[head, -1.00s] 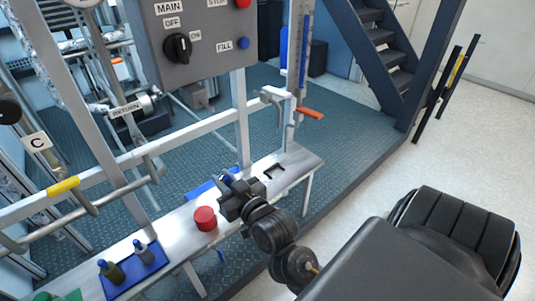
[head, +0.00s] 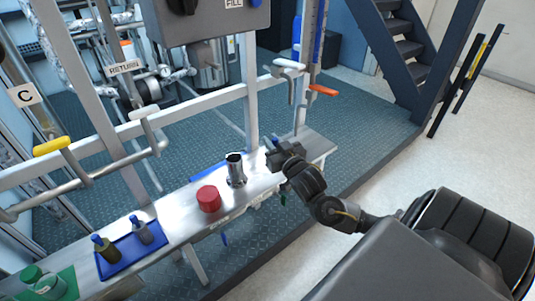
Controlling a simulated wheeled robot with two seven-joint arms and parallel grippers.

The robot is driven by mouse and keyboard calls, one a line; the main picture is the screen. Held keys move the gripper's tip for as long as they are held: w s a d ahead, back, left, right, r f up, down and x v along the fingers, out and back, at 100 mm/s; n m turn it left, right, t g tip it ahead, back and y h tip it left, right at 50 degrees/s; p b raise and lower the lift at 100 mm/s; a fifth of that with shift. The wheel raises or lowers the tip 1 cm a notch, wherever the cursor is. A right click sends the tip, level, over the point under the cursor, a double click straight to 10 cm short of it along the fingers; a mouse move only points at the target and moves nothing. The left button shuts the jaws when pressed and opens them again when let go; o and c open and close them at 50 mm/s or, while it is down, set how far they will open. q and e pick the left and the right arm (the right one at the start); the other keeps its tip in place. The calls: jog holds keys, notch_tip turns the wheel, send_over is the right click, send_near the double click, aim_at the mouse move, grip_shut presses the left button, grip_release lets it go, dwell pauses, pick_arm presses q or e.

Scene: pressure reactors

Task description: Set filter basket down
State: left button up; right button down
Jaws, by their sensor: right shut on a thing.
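My right gripper (head: 273,152) is over the far right part of the metal bench (head: 180,216). It is shut on the filter basket, which the gripper hides almost wholly; I cannot tell whether the basket touches the bench. A small blue part shows at the fingertips. An upright open metal cylinder (head: 236,172) stands on the bench just left of the gripper, apart from it. My left gripper is not in view.
A red round cap (head: 208,198) stands left of the cylinder. A blue mat (head: 133,247) with two small bottles and a green mat (head: 62,288) with a jar lie further left. A pipe frame (head: 190,116) and a control panel (head: 205,18) rise behind the bench.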

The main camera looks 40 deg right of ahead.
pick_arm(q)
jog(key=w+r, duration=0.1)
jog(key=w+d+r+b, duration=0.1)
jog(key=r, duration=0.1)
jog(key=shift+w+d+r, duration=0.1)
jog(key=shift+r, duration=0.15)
pick_arm(e)
jog(key=w+d+f, duration=0.3)
jog(key=w+f, duration=0.3)
jog(key=f, duration=0.1)
jog(key=shift+w+d, duration=0.3)
jog(key=shift+w, duration=0.1)
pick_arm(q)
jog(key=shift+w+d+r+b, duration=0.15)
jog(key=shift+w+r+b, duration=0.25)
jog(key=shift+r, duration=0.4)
pick_arm(e)
notch_tip(320, 180, down, 4)
jog(key=shift+w+d+r, duration=0.1)
jog(key=shift+w+r, duration=0.05)
jog(key=shift+r, duration=0.1)
jog(key=shift+f, duration=0.15)
jog(key=c, duration=1.4)
grip_release()
jog(key=shift+o, duration=0.4)
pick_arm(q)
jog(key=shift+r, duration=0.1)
